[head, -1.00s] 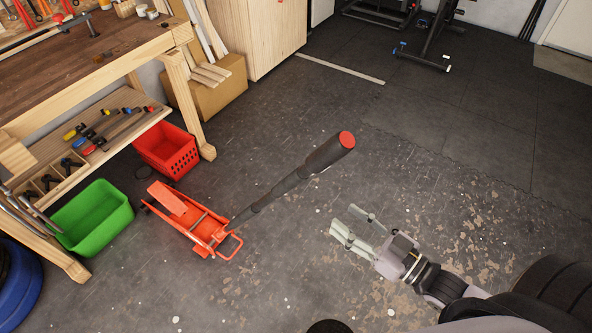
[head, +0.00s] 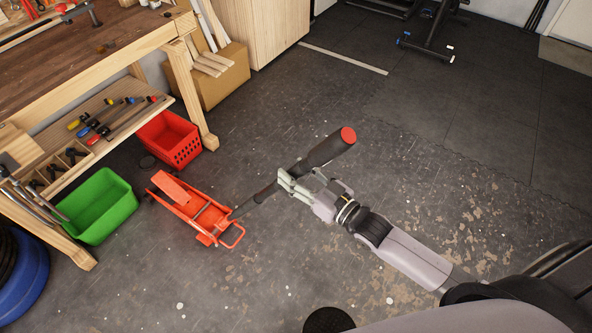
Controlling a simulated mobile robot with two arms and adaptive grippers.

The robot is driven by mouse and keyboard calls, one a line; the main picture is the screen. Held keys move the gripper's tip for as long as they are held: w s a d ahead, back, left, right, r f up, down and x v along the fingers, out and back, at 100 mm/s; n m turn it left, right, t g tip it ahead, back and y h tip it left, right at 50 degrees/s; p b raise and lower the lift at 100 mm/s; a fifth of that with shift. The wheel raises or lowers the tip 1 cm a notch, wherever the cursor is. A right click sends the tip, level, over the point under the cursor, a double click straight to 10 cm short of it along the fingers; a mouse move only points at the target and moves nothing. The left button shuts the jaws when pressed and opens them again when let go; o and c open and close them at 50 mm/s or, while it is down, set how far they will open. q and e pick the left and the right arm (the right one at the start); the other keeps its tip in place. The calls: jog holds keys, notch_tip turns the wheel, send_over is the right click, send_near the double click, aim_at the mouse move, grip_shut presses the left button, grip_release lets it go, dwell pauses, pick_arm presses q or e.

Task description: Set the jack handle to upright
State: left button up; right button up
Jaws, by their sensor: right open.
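The orange floor jack (head: 190,206) stands on the floor left of centre in the head view. Its black handle (head: 325,150) with a red end cap slants up and to the right from the jack, tilted. My right gripper (head: 289,182) is open, with its fingers at the middle of the handle. The fingers overlap the handle in the picture; I cannot tell whether they touch it. Part of the handle shaft is hidden behind the fingers. My left gripper is not in view.
A red crate (head: 168,138) and a green bin (head: 97,207) stand left of the jack, by the wooden workbench (head: 75,75). A cardboard box (head: 222,81) is behind.

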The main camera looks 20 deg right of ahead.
jog(key=shift+w, duration=0.1)
jog(key=shift+c, duration=0.3)
grip_shut()
dwell(0.6)
